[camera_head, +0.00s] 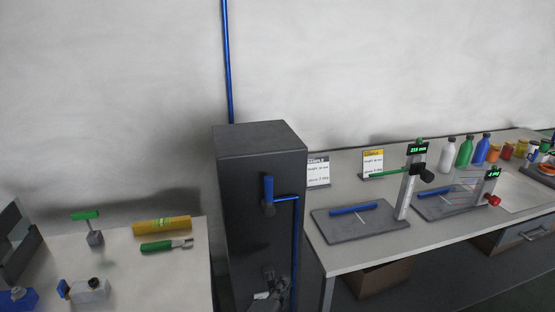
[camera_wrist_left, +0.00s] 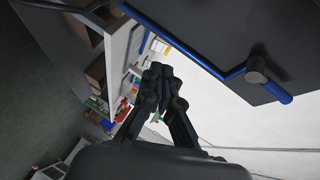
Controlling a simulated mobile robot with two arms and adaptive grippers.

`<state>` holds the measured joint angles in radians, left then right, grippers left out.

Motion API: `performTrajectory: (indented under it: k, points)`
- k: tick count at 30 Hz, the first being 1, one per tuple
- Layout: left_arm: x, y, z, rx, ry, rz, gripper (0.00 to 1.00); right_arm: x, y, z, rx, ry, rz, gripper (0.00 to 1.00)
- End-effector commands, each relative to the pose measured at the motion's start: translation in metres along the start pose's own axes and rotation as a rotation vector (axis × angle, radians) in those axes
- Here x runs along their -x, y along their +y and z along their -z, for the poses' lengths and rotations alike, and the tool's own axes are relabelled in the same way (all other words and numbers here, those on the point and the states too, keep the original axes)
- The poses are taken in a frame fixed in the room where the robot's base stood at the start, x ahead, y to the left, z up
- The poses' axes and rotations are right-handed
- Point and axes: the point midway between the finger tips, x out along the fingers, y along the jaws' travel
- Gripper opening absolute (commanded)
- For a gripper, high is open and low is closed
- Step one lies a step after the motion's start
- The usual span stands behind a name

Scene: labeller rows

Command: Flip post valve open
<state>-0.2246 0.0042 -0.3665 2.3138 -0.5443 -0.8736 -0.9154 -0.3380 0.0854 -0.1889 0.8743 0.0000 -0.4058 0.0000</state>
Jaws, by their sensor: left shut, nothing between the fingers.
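The post (camera_head: 245,165) is a tall dark box at the centre of the head view. Its valve has a blue lever (camera_head: 268,187) standing upright above a dark pivot (camera_head: 268,209). A blue pipe (camera_head: 296,250) runs right from the valve, then down. In the left wrist view the pivot (camera_wrist_left: 257,64), lever (camera_wrist_left: 279,93) and pipe (camera_wrist_left: 185,47) show at upper right. My left gripper (camera_head: 272,277) is low in front of the post, below the lever and apart from it. Its fingertips (camera_wrist_left: 161,72) are together with nothing between them. My right gripper is not in view.
A right counter (camera_head: 350,258) holds grey plates with blue bars, gauge stands (camera_head: 411,180), and several bottles (camera_head: 465,152). Space around the lever looks clear.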

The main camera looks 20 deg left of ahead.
Motion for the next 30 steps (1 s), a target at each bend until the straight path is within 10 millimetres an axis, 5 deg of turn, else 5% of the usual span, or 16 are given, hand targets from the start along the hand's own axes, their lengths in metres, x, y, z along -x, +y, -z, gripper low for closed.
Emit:
performTrajectory:
  k: [1,3,9,14,24,30]
  points:
    - [0.011,-0.043,0.013,-0.039,0.011,0.052,0.00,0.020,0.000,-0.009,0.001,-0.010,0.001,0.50]
    - [0.021,-0.079,0.022,-0.097,0.018,0.113,0.00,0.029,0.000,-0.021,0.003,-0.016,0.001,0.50]
    - [0.043,-0.144,0.039,-0.211,0.020,0.236,0.00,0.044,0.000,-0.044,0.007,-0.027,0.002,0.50]
    - [0.050,-0.160,0.043,-0.245,0.018,0.273,0.00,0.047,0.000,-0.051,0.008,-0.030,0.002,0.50]
    - [0.049,-0.160,0.043,-0.247,0.017,0.275,0.00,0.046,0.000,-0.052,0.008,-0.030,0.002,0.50]
    - [0.035,-0.166,0.045,-0.248,0.016,0.275,0.00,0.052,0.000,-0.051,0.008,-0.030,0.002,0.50]
